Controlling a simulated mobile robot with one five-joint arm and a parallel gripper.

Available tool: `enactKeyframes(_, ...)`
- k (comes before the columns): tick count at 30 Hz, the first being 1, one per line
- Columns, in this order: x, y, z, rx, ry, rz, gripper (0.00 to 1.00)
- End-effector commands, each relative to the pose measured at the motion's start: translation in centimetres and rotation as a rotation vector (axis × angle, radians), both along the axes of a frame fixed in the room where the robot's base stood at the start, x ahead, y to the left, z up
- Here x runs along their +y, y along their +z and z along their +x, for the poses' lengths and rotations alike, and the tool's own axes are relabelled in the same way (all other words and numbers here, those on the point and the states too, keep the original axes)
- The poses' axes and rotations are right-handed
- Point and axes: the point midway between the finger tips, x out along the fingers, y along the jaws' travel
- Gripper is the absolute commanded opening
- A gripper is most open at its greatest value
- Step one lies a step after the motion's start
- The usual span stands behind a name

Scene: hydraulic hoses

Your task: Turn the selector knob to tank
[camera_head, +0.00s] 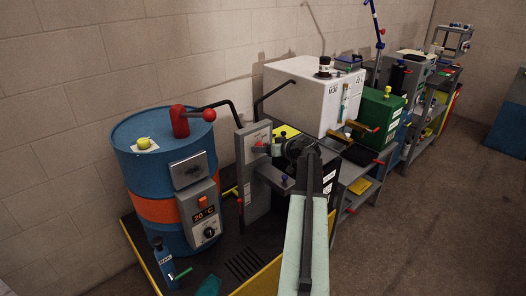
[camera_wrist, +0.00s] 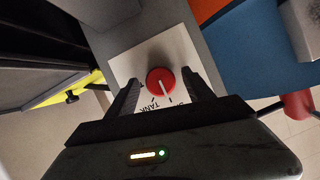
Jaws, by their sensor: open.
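The selector knob (camera_wrist: 160,82) is round and red with a white pointer line, on a white label plate (camera_wrist: 182,50) in the wrist view. The printing appears upside down there; "TANK" reads just below the knob, with another partly hidden word to its right. The pointer line slants down and slightly right; I cannot tell for certain which mark it meets. My gripper (camera_wrist: 160,78) is open, with one dark finger on each side of the knob and a gap visible to both. In the head view, my gripper (camera_head: 281,147) is at the grey post's plate (camera_head: 257,134).
A blue drum (camera_head: 134,166) with an orange band and a control box (camera_head: 204,213) stands left of the post. A white tank (camera_head: 301,94) and a green box (camera_head: 381,117) stand behind my arm. A blue bottle (camera_head: 163,262) is at front left. Open floor lies right.

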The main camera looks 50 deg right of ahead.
Motion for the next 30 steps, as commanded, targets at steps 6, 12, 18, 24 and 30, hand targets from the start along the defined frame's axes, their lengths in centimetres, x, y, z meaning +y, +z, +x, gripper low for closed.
enactKeyframes(6, 0.08, 0.07, -0.01, 0.0, 0.001, 0.0, 0.36)
enactKeyframes(12, 0.17, 0.07, 0.27, 0.0, 0.005, 0.0, 0.0)
enactKeyframes(18, 0.19, 0.0, 0.19, -0.003, 0.004, 0.025, 0.0)
enactKeyframes(24, 0.07, -0.12, 0.22, -0.01, 0.003, 0.12, 0.0)
enactKeyframes(30, -0.02, -0.33, 0.25, -0.022, 0.005, 0.28, 0.0)
